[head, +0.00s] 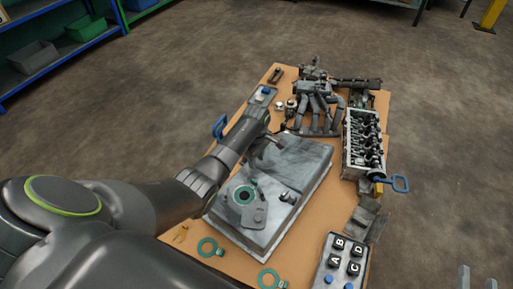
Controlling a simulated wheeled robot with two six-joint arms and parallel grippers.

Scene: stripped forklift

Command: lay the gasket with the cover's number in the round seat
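A grey metal housing plate (300,165) lies on the orange-brown bench. On its near left part, a green ring (245,196) surrounds a dark round opening; I cannot tell whether it lies inside a seat. A small grey tabbed piece (260,215) is beside that ring. Two more green gaskets with tabs, one (208,247) and another (268,279), lie on the bench at the near edge. Any numbers on them are too small to read. My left gripper (270,148) is over the plate's far left corner; its fingers are unclear. My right gripper (477,279) shows two separated fingertips at the lower right.
A block of keys lettered A to D (342,262) stands at the near right. A cylinder head (363,143), a manifold (315,110) and blue-handled tools (398,184) crowd the bench's far and right sides. Shelves with bins (35,57) stand at the upper left.

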